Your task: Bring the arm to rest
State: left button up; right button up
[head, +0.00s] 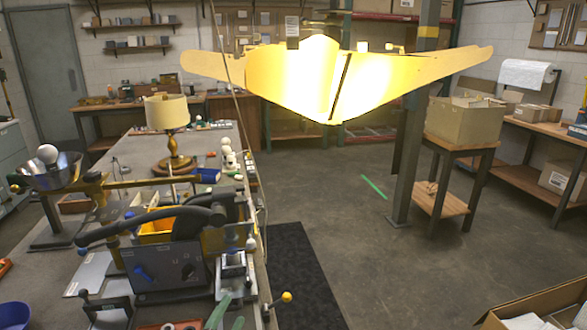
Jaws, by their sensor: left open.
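A table lamp with a cream shade (166,112) and a brass-coloured base (175,163) stands upright on the long workbench (105,215) at the left. Several white bulbs (230,157) stand to its right. My left gripper is hard to single out among the dark shapes at the lower left, and what its fingers touch cannot be told; I see nothing held in it. My right gripper is not in view.
A large bright yellow winged shape (300,80) fills the top middle. A black box with a blue knob (165,270) and a metal bowl (48,172) are on the bench. A cardboard box (465,122) sits on a stand.

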pick_arm(q)
jog(key=s+f+n+g, duration=0.3)
jog(key=s+f+n, duration=0.3)
jog(key=s+f, duration=0.4)
jog(key=s+a+f+n+g, duration=0.1)
jog(key=s+f+n+g, duration=0.3)
jog(key=s+f, duration=0.6)
jog(key=s+n, duration=0.2)
jog(key=s, duration=0.3)
jog(key=shift+a+f, duration=0.15)
jog(key=shift+a, duration=0.15)
